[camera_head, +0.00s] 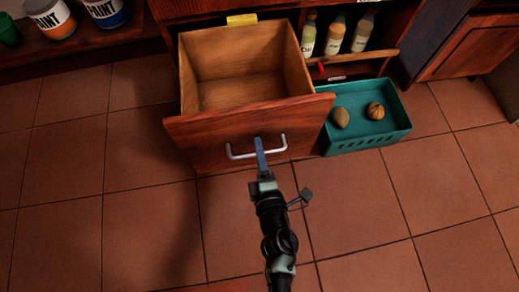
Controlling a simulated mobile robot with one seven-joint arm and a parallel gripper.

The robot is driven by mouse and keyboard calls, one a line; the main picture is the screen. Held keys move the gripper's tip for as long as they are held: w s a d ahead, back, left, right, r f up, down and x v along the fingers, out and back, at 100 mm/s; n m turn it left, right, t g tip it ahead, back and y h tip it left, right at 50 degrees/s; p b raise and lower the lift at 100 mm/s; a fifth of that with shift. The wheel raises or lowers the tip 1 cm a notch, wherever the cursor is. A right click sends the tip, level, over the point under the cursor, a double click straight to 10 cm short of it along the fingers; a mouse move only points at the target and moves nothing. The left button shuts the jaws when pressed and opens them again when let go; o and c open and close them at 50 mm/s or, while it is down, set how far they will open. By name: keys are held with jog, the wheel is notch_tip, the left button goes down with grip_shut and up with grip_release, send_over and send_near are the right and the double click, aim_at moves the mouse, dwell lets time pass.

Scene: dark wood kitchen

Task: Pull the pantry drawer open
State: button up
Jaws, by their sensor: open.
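The pantry drawer (210,135) is pulled well out of the cabinet. It is dark reddish wood in front, with a lighter wooden box that looks empty. A pale metal bar handle (283,143) is fixed across its front. My gripper (259,145) reaches up from below, with its blue-grey fingers at the middle of the handle. The fingers overlap the bar in this view. The gap between them is hard to see, and I cannot tell whether they touch the bar.
A teal basket (368,141) with two round brownish items stands right of the drawer. Several bottles (335,35) stand on a shelf behind it. Paint cans (52,18) are at the upper left. The tiled floor (120,240) in front is clear.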

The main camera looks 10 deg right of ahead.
jog(key=p+v, duration=0.4)
jog(key=v, duration=0.9)
